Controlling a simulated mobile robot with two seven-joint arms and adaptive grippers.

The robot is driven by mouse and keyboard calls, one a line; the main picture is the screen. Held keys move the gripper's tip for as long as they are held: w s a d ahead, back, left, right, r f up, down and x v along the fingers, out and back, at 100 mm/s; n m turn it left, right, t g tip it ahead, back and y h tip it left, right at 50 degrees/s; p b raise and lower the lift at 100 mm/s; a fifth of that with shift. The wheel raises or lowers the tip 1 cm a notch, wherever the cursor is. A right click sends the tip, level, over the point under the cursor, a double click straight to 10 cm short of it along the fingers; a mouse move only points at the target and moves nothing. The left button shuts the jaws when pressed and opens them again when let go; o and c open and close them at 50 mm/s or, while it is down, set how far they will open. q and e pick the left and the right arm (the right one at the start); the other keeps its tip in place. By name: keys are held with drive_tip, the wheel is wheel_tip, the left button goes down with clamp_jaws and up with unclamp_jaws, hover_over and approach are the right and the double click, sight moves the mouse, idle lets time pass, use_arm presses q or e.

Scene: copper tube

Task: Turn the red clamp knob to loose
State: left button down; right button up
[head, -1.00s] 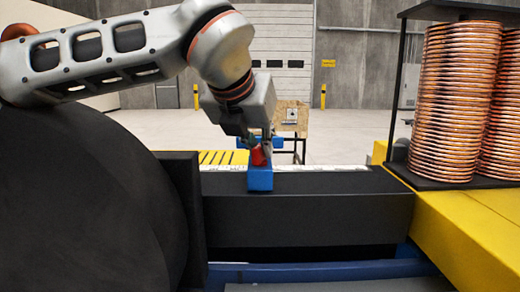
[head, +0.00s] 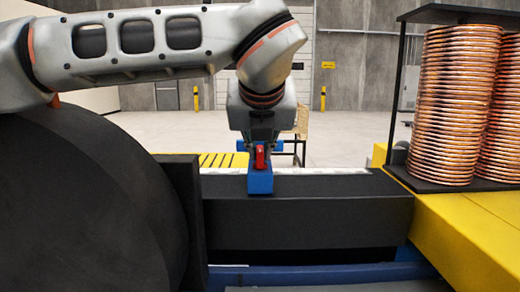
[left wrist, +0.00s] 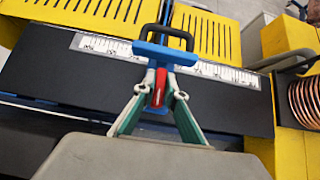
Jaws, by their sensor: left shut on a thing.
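The red clamp knob (head: 260,157) sits on a blue clamp (head: 260,182) on the black beam. In the head view the knob now looks narrow and upright. My left gripper (head: 260,160) comes down from above and is shut on the knob. In the left wrist view the two fingers (left wrist: 159,97) press on both sides of the red knob (left wrist: 159,86), and the blue clamp (left wrist: 165,53) shows behind it. My right gripper is not in view.
The black beam (head: 320,212) carries a white ruler strip (left wrist: 225,72) along its far side. A black handle (left wrist: 168,33) stands behind the clamp. Stacked copper coils (head: 460,100) stand at the right above a yellow frame (head: 465,225). A large black round form fills the lower left.

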use_arm(q)
drive_tip(key=c, duration=2.1)
unclamp_jaws()
drive_tip(key=shift+s+r, duration=0.1)
drive_tip(key=v, duration=1.1)
drive_tip(key=shift+s+r, duration=0.25)
